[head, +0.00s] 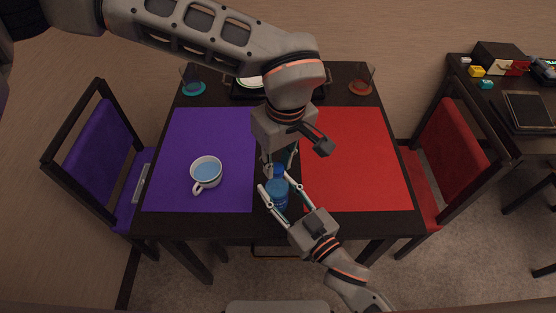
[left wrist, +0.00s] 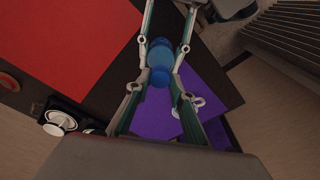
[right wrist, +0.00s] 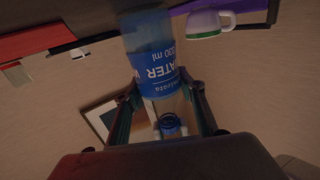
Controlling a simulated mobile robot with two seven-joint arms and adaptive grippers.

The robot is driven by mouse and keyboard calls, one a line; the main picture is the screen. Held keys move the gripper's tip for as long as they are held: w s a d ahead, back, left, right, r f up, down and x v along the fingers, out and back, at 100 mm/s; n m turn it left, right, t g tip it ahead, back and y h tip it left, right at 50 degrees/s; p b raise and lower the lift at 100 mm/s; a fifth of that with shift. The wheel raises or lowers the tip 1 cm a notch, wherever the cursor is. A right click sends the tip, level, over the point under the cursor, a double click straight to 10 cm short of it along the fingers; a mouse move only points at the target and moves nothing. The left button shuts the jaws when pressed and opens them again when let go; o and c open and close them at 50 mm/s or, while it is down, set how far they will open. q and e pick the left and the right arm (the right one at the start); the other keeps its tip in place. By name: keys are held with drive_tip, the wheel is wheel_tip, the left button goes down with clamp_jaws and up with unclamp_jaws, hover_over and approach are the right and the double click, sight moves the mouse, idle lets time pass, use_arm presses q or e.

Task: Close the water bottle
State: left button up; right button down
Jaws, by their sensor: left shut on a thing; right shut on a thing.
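The water bottle (head: 277,195) stands upright near the table's front edge, between the two mats. Its blue WATER label shows upside down in the right wrist view (right wrist: 152,55). My right gripper (head: 273,191) is shut around the bottle's body from the front right. The blue cap (head: 278,170) is at the bottle's top end, and also shows in the left wrist view (left wrist: 160,77). My left gripper (head: 279,168) comes from above and behind and is shut on the cap. I cannot tell whether the cap touches the neck or sits just above it.
A white mug (head: 206,172) of blue liquid stands on the purple mat (head: 210,130). The red mat (head: 355,160) is clear. Chairs flank the table.

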use_arm(q)
drive_tip(key=m, duration=0.8)
drive_tip(key=shift+a+h, duration=0.1)
drive_tip(key=shift+h, duration=0.3)
drive_tip(key=m, duration=0.5)
drive_tip(key=shift+h, duration=0.4)
drive_tip(key=m, duration=0.4)
drive_tip(key=o, duration=0.7)
drive_tip(key=shift+c, duration=0.2)
